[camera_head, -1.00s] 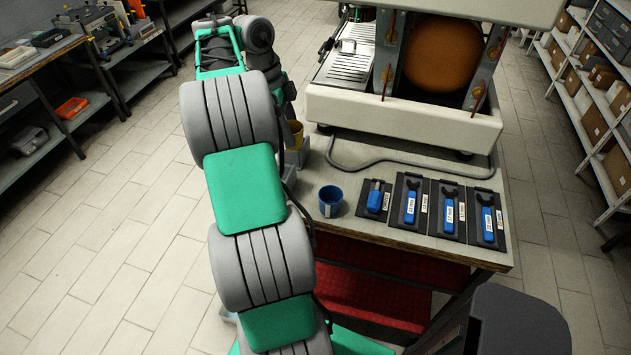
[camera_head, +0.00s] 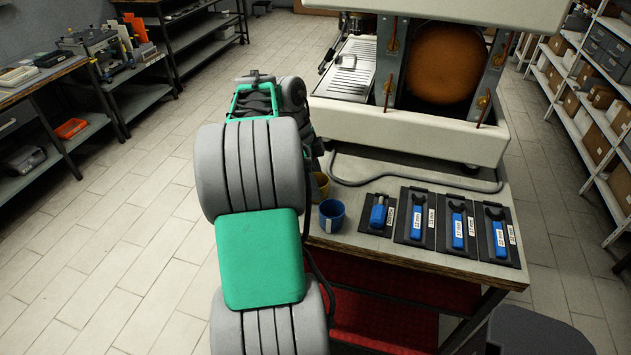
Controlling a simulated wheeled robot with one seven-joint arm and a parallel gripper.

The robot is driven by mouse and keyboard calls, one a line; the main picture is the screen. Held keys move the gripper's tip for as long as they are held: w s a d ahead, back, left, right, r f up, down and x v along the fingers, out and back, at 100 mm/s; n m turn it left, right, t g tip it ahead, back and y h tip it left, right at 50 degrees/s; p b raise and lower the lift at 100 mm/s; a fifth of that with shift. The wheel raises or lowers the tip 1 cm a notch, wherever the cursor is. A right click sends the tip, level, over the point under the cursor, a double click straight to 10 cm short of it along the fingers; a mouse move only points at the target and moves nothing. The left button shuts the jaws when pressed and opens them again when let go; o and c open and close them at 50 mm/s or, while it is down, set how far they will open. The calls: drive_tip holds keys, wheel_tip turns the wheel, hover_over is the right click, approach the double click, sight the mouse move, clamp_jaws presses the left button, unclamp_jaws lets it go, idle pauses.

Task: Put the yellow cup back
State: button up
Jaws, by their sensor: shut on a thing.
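The yellow cup (camera_head: 321,186) shows as a narrow strip at the right side of my arm, just left of and slightly behind the blue cup (camera_head: 332,215). Most of it is hidden by my arm. My gripper (camera_head: 317,168) is mostly hidden behind my arm links; only a dark part shows just above the yellow cup. It is shut on the yellow cup, at the left edge of the workbench (camera_head: 350,178). I cannot tell whether the cup touches the bench top. The blue cup stands upright on the bench.
Several black trays with blue-handled tools (camera_head: 415,215) lie right of the blue cup. A grey cable (camera_head: 400,177) curves along the bench behind them. The open boiler machine (camera_head: 400,125) stands at the back. Shelves (camera_head: 600,120) line the right; the floor at left is clear.

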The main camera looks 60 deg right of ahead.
drive_tip(key=shift+f, duration=0.25)
drive_tip(key=o, duration=1.5)
drive_tip(key=shift+r, duration=0.1)
drive_tip(key=p+v, duration=0.6)
drive_tip(key=v, duration=0.6)
drive_tip(key=w+a+r+n+t+h, duration=0.2)
drive_tip(key=w+a+n, duration=0.8)
drive_tip(key=a+n, duration=0.3)
drive_tip(key=a+f+n+t+y, duration=0.1)
drive_tip(key=a+f+n+t, duration=0.1)
drive_tip(key=a+n, duration=0.7)
drive_tip(key=a+f+n+t+y, duration=0.2)
drive_tip(key=a+n, duration=0.8)
drive_tip(key=a, duration=1)
drive_tip(key=shift+w+f+t+b, duration=0.25)
drive_tip(key=shift+f+t, duration=0.25)
drive_tip(key=shift+f, duration=0.25)
